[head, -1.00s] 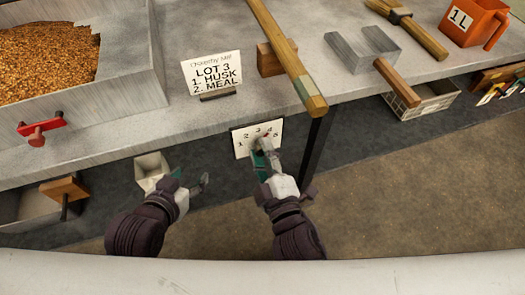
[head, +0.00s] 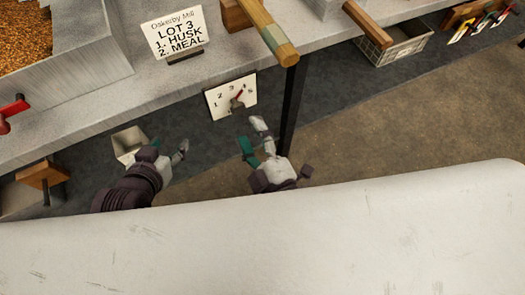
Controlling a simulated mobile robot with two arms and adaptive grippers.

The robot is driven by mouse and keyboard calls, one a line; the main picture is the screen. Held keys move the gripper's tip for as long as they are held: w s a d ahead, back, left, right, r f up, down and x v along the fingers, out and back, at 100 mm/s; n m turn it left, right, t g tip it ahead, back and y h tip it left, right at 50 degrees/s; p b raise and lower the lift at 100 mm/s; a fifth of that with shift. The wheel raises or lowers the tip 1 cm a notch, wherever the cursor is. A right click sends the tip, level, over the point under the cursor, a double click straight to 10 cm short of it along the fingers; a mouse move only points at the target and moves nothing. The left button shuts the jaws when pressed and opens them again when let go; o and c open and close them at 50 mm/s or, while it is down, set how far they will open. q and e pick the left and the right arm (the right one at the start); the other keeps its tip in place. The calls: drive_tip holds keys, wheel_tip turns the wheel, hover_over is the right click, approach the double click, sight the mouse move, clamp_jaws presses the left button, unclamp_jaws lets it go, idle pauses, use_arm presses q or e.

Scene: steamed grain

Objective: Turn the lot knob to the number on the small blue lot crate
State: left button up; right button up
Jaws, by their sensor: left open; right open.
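The lot knob (head: 237,104) is on a white dial plate (head: 222,106) with numbers 1 to 5, on the front of the counter. Its red pointer is turned up and slightly right, apparently near the 4. My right gripper (head: 252,136) is open just below and right of the plate, apart from the knob. My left gripper (head: 170,146) is open and empty, lower left of the plate. HUSK, 2. MEAL". I see no small blue lot crate in this view.
A grain bin (head: 85,66) with a red handle stands at the left. A wooden beam (head: 268,36) overhangs the counter edge above a dark leg (head: 289,105). A small pale box (head: 128,146) is beside my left gripper. A basket (head: 398,45) sits at upper right.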

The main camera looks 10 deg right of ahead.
drive_tip(key=shift+v, duration=2.8)
